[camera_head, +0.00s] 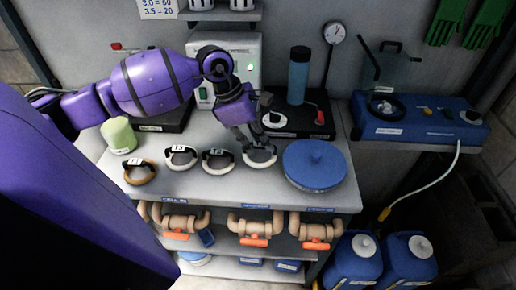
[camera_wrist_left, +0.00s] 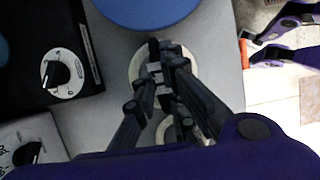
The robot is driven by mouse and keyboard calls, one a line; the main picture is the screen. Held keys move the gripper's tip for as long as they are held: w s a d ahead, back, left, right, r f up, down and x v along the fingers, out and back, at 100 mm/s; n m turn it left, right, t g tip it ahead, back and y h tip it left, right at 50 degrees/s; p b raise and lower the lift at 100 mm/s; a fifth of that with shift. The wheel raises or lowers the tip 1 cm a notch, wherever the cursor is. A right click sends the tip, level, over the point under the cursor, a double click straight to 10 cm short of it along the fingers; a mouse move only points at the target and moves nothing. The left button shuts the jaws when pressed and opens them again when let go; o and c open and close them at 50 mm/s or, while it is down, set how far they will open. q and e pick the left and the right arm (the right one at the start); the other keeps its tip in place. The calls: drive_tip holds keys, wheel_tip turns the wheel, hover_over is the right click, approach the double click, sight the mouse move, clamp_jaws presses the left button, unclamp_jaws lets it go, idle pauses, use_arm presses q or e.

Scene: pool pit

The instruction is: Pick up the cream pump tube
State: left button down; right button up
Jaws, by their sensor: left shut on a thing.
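My left gripper (camera_head: 262,146) reaches down onto the rightmost ring-shaped cream tube (camera_head: 259,160) on the grey bench and is shut on it. In the left wrist view my left gripper (camera_wrist_left: 162,75) has its fingers together across this pale ring (camera_wrist_left: 136,70); they hide part of it. The ring appears to be at bench level; I cannot tell if it is lifted. Two more pale rings with black-and-white tags, a middle one (camera_head: 217,167) and a left one (camera_head: 181,164), lie to its left. An orange-brown ring (camera_head: 140,180) lies at the far left.
A round blue lid (camera_head: 314,165) sits close right of the held ring. Behind stand a black plate with a dial (camera_head: 275,121) and a blue cylinder (camera_head: 299,75). A green jar (camera_head: 119,135) stands at the left. Pipes with orange handles (camera_head: 254,240) are below the front edge.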

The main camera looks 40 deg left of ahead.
use_arm(q)
drive_tip(key=s+d+r+p, duration=0.1)
drive_tip(key=s+d+r, duration=0.2)
drive_tip(key=s+r, duration=0.25)
drive_tip(key=s+d+r, duration=0.3)
drive_tip(key=s+r, duration=0.1)
drive_tip(key=s, duration=0.3)
drive_tip(key=s+a+f+m+g, duration=0.2)
drive_tip(key=s+f+m+g, duration=0.4)
drive_tip(key=m, duration=0.6)
drive_tip(key=w+d+r+m+g+y+p, duration=0.1)
drive_tip(key=w+d+r+m+y, duration=0.3)
drive_tip(key=w+d+m, duration=0.4)
drive_tip(key=d+m+p, duration=0.1)
drive_tip(key=d+m, duration=0.2)
drive_tip(key=m, duration=0.1)
drive_tip(key=shift+w+p, duration=0.35)
drive_tip(key=shift+w, duration=0.05)
use_arm(e)
drive_tip(key=r, duration=0.2)
drive_tip(key=w+a+r, duration=0.1)
drive_tip(key=shift+r, duration=0.25)
drive_tip(key=shift+w+r, duration=0.1)
drive_tip(key=shift+w, duration=0.35)
